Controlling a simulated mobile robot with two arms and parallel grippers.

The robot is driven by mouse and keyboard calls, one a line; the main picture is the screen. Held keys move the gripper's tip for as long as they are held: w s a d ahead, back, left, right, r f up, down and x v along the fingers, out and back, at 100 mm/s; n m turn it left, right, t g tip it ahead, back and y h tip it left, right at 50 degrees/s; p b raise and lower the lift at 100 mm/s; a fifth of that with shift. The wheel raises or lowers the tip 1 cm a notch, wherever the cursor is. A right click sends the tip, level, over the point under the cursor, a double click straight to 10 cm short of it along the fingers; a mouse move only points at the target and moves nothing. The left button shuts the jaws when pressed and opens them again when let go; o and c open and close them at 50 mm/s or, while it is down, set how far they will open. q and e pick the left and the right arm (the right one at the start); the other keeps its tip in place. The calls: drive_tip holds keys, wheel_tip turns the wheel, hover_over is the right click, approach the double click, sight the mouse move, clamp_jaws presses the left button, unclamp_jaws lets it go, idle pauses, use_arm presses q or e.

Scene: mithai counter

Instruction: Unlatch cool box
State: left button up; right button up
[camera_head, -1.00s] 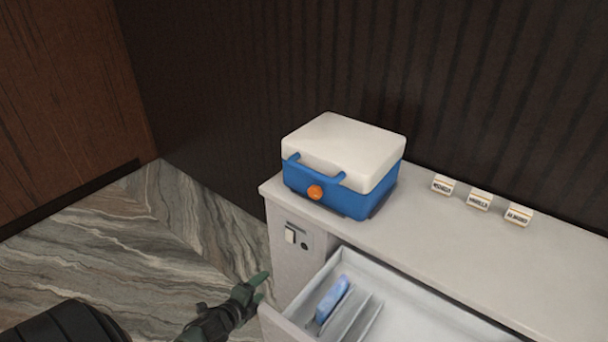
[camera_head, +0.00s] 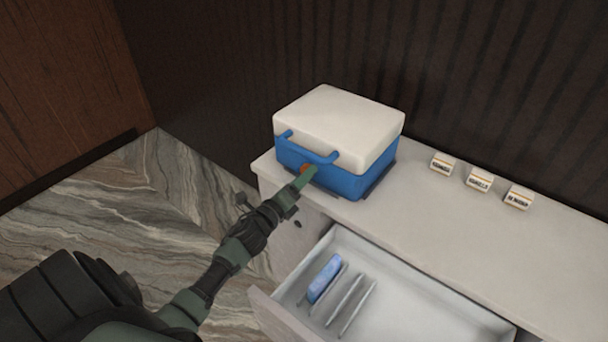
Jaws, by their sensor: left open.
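The cool box (camera_head: 345,183) has a blue body, a white lid (camera_head: 340,125) and a blue handle on its front. It stands upright on the left end of the white counter, with its lid down. An orange round latch (camera_head: 305,169) is on its front, mostly hidden behind my left gripper. My right gripper is not in view.
Three small labelled boxes (camera_head: 479,179) stand along the counter (camera_head: 400,222) to the right. A dark wall is behind.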

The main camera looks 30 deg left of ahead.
use_arm(q)
drive_tip(key=shift+w, duration=0.4)
clamp_jaws()
